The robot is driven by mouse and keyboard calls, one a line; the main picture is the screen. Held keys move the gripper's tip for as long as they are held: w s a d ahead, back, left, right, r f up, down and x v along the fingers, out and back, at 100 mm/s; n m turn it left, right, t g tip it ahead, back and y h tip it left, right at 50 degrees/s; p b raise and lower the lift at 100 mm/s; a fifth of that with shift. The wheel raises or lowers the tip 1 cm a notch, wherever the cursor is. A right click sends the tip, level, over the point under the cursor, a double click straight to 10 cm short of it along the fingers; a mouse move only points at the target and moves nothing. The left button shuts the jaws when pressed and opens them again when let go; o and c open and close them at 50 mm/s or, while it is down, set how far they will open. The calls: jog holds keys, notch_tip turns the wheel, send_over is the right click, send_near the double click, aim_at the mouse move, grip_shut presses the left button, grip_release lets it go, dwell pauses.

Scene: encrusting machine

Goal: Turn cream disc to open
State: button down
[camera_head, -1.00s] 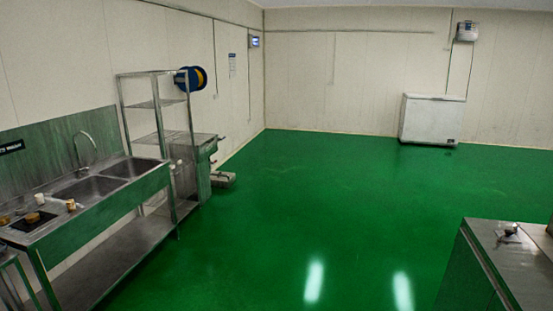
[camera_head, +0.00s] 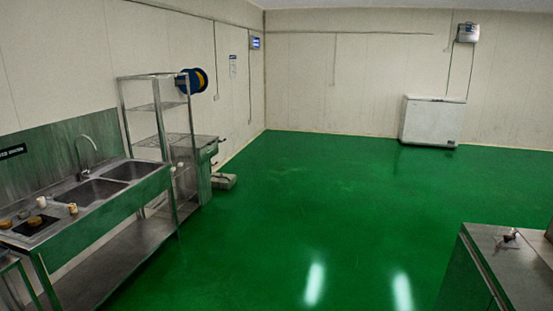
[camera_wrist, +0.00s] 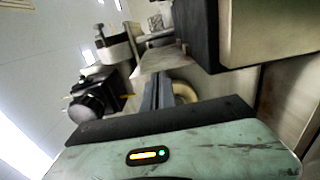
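A cream, curved part (camera_wrist: 186,92) shows near the middle of the wrist view. It may be the cream disc, but most of it is hidden and I cannot tell whether it is turned. My gripper (camera_wrist: 160,92) shows in the wrist view as grey-blue fingers above its pale green body. The fingers point towards the machine, just left of the cream part. I cannot tell whether they touch it, or whether they are open or shut. The head view shows neither my gripper nor the cream disc.
In the head view a sink bench (camera_head: 105,260) and a rack stand left, a metal cabinet (camera_head: 510,265) right. The green floor (camera_head: 330,210) between is clear.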

jog(key=shift+w+r, duration=0.15)
jog(key=shift+r, duration=0.15)
dwell(0.4)
jog(key=shift+s+r+p, duration=0.1)
jog(key=shift+s+p, duration=0.2)
jog(key=w+a+f+b, duration=0.2)
jog(key=a+f+b, duration=0.2)
jog(key=a, duration=0.3)
jog(key=x, duration=0.7)
jog(key=shift+r, duration=0.15)
dwell(0.5)
jog(key=shift+w+d+r, duration=0.1)
jog(key=shift+d, duration=0.05)
dwell(0.4)
